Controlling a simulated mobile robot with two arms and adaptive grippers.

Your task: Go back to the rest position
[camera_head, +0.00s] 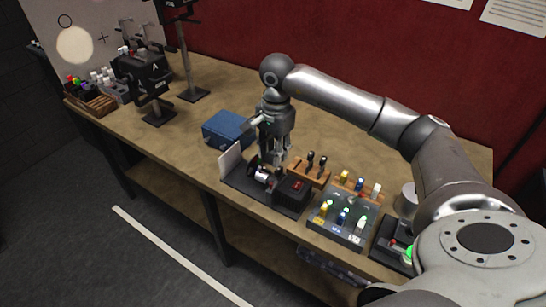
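My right arm comes in from the right and bends over the table (207,113). My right gripper (274,160) points down just above the back of a black device that has a light-coloured cylinder (262,174) and a black box (293,190) with a red button. The fingers look small and dark here, and I cannot tell whether they are open or shut. Contact with the device cannot be made out. My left gripper is not in view.
A blue box (227,129) stands left of the gripper. A panel (343,220) with yellow, blue and white buttons stands to the right, with a wooden rack (309,173) behind. A green button (409,252) glows near my arm.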

